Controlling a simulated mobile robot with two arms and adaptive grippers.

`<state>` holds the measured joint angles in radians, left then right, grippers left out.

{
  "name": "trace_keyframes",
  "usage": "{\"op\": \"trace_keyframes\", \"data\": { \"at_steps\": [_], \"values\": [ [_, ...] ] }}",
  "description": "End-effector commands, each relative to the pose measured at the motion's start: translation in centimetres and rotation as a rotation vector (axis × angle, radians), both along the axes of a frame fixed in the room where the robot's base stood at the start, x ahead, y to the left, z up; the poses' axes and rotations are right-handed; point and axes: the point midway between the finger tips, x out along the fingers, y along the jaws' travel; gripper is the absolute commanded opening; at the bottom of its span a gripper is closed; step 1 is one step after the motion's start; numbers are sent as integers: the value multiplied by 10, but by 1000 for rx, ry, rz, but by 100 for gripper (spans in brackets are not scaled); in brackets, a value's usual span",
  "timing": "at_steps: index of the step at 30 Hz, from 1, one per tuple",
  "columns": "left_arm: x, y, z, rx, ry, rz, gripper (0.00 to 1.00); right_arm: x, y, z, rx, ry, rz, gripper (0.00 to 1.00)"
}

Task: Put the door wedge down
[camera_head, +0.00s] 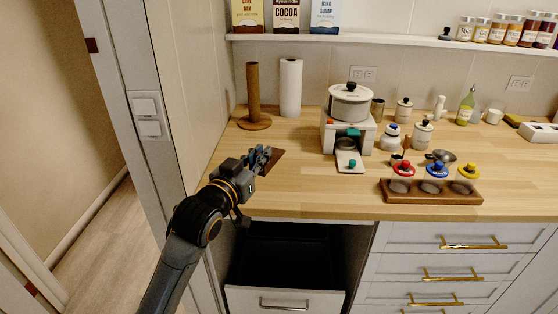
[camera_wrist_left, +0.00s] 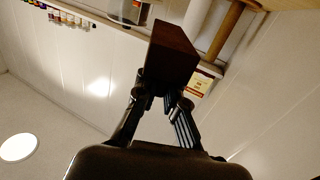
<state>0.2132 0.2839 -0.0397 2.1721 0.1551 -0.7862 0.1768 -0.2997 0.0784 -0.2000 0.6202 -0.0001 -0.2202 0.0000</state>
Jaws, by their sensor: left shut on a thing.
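The door wedge is a dark brown block. It shows in the left wrist view (camera_wrist_left: 172,55) between my left gripper's fingers (camera_wrist_left: 163,90). In the head view my left gripper (camera_head: 264,156) is at the front left part of the wooden counter (camera_head: 310,193), shut on the wedge (camera_head: 276,160). The fingers partly hide the wedge there. I cannot tell whether the wedge touches the counter top. My right gripper is not in view.
A wooden paper towel holder (camera_head: 253,95) and a white roll (camera_head: 290,88) stand behind the gripper. A white appliance (camera_head: 348,131) and a rack of jars (camera_head: 430,195) stand to the right. Below the counter, a drawer (camera_head: 285,299) is open.

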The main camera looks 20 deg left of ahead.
Motion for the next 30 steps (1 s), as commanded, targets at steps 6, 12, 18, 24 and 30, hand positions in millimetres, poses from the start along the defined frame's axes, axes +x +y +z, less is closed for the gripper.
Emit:
{"op": "trace_keyframes", "data": {
  "at_steps": [6, 12, 18, 24, 30],
  "values": [
    [-31, 16, 15, 0, -1, 0, 0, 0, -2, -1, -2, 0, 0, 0],
    [-40, 20, 20, -1, -1, 0, 0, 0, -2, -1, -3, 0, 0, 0],
    [-50, 7, -5, -14, 7, 4, 0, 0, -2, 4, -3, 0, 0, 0],
    [-82, -20, -54, -28, 11, 31, 0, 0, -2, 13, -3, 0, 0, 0],
    [-120, -42, -83, -19, 5, 68, 0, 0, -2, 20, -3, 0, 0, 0]
  ]
}}
